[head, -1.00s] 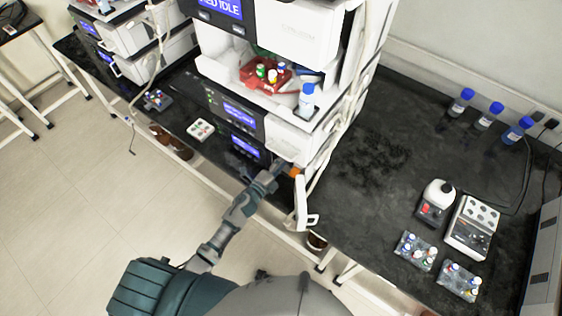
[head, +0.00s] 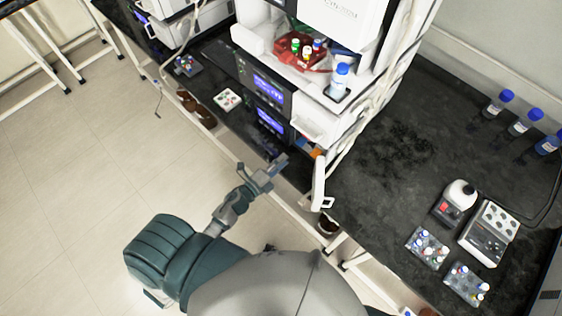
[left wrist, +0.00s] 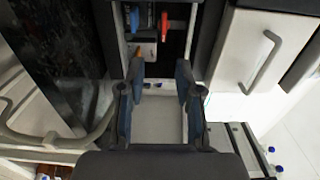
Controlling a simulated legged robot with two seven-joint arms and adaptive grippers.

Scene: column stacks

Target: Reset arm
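My left gripper (head: 279,165) is in front of the lower part of the instrument stack (head: 262,85), apart from it. In the left wrist view, its two fingers (left wrist: 160,75) are spread with nothing held between them. Beyond the fingertips is an open compartment of the stack with a blue fitting (left wrist: 134,18), a red fitting (left wrist: 164,24) and an orange fitting (left wrist: 137,52). The orange fitting also shows in the head view (head: 315,153), beside an open white door (head: 319,185). My right gripper is not in view.
A red tray (head: 289,52) with small bottles and a blue-capped bottle (head: 340,79) stand on the stack. The black bench (head: 380,165) at right holds vial racks (head: 427,247), a white-and-grey device (head: 489,235) and blue-capped bottles (head: 525,122). Open floor (head: 80,200) lies at left.

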